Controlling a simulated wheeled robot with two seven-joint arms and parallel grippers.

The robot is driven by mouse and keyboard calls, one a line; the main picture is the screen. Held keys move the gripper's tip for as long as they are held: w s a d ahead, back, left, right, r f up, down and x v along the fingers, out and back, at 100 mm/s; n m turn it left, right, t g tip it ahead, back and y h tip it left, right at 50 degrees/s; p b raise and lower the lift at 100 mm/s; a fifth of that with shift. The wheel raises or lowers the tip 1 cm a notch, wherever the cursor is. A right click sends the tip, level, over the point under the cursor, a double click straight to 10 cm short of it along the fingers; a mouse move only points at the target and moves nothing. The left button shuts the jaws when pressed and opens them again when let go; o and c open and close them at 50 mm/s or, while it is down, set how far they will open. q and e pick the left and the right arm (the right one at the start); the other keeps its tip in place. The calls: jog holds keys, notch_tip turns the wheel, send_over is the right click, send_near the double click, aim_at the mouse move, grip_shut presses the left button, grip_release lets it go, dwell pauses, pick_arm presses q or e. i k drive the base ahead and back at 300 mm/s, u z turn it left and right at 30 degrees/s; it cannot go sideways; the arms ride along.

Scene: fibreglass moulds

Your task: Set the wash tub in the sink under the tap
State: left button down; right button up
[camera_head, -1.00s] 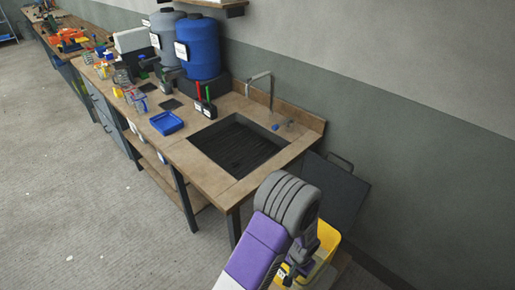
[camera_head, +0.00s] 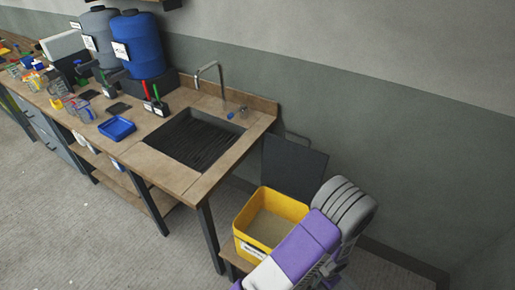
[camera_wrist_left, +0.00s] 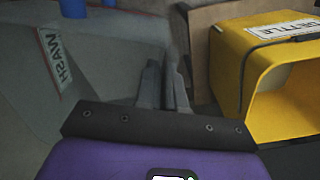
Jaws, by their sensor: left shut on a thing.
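The sink (camera_head: 176,150) is a dark ribbed basin set in the wooden counter. The tap (camera_head: 212,72) stands at its back edge, and the basin looks empty. In the left wrist view my left gripper (camera_wrist_left: 166,85) is shut, with its fingers beside a grey tub wall. That wall belongs to the wash tub (camera_wrist_left: 100,70), whose label reads WASH and appears tilted. In the head view I cannot make out the tub; my left arm is low at the right of the counter. My right gripper is not in view.
A yellow bin (camera_head: 250,212) stands on a low wooden stand right of the counter, and close by in the left wrist view (camera_wrist_left: 228,70). A dark panel (camera_head: 293,168) is behind it. A blue tray (camera_head: 117,129) and blue barrel (camera_head: 137,45) are left of the sink.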

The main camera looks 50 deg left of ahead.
aim_at(207, 137)
jog(key=z, duration=1.9)
jog(key=k, duration=2.9)
jog(key=u, duration=1.7)
